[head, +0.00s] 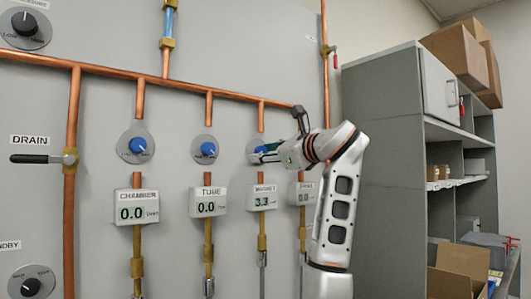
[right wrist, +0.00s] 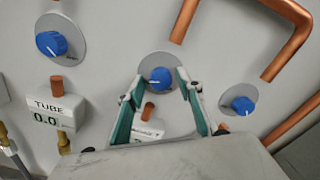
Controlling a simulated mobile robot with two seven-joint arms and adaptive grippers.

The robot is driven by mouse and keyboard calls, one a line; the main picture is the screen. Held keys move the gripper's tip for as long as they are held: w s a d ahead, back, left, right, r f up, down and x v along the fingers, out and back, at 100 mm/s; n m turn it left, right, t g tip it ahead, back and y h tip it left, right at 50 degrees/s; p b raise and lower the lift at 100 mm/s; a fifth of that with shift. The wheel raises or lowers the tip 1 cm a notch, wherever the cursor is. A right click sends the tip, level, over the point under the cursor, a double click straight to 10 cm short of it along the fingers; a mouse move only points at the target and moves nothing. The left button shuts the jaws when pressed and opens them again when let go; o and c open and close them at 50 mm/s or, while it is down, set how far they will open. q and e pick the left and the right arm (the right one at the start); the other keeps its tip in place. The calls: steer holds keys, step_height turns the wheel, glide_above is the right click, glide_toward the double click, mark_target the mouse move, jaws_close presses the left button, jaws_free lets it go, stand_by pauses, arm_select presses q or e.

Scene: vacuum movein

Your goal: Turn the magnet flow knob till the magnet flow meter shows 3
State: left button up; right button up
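The magnet flow knob is blue on a round grey plate, and in the right wrist view the knob (right wrist: 159,78) shows between the tips of my right gripper (right wrist: 163,76). The fingers stand apart, with a narrow gap showing beside the knob; I cannot tell how deep they reach around it. In the head view, my right gripper (head: 262,154) is at the magnet knob (head: 253,147) and partly covers it. The magnet flow meter (head: 263,198) below reads 3.3; in the right wrist view the fingers partly hide it. My left gripper is not in view.
The chamber knob (head: 138,146) and tube knob (head: 208,149) are to the left; their meters (head: 137,207) (head: 208,202) read 0.0. Another blue knob (right wrist: 241,104) is close on the right. Copper pipes (head: 165,83) run along the panel. A grey shelf (head: 385,150) stands at right.

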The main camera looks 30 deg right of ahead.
steer(key=shift+s+r, duration=0.1)
steer(key=s, duration=1.2)
steer(key=shift+d, duration=0.45)
steer(key=shift+w, duration=0.1)
